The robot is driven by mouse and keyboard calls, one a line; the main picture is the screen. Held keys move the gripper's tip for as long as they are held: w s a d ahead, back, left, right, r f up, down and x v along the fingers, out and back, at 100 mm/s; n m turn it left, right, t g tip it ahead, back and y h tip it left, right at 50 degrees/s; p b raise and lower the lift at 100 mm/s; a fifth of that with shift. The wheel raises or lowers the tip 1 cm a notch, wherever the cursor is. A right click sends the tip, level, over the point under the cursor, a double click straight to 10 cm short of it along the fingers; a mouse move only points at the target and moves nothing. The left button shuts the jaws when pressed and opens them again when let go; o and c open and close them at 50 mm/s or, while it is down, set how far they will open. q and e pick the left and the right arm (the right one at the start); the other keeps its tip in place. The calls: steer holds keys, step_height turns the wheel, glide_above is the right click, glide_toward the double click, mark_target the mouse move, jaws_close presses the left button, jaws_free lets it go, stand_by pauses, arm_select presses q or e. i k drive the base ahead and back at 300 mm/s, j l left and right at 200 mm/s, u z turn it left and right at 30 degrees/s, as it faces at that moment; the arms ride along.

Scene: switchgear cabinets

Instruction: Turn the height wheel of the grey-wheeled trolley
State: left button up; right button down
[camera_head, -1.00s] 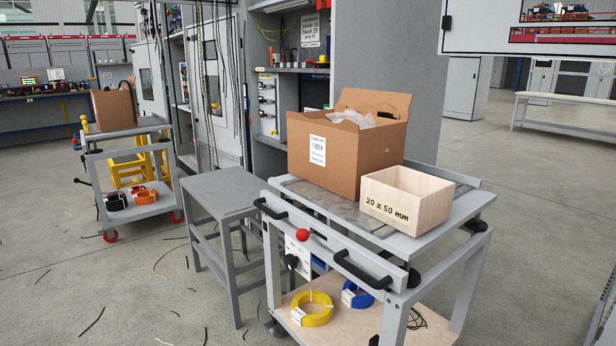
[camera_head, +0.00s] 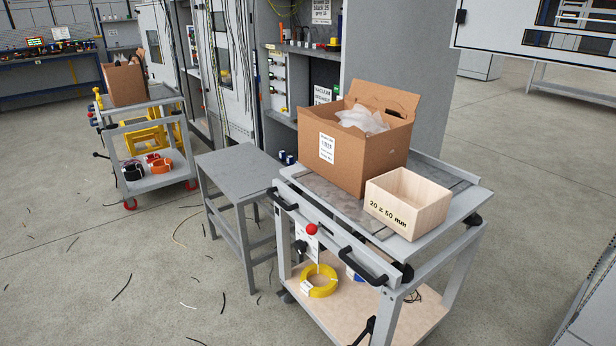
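The near trolley (camera_head: 437,232) stands right of centre, with a grey frame and a caster (camera_head: 286,296) that looks grey. On its front are a red ball knob (camera_head: 311,229), a white plate (camera_head: 307,241) and a small black knob (camera_head: 300,246). A black handle-like part (camera_head: 364,331) shows low at the front, cut by the bottom edge. I cannot tell which of these is the height wheel. The other trolley (camera_head: 150,183), at the left, has red wheels (camera_head: 130,204). Neither of my grippers is in view.
The near trolley carries a cardboard box (camera_head: 343,155), a wooden box (camera_head: 412,197) marked 20 x 50 mm, and a yellow coil (camera_head: 320,282) below. A grey table (camera_head: 240,172) stands close at its left. The floor (camera_head: 120,270) at front left is open, with scattered wire scraps.

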mark_target(300, 246)
steer(key=i+j+z, duration=0.1)
steer(key=i, duration=0.85)
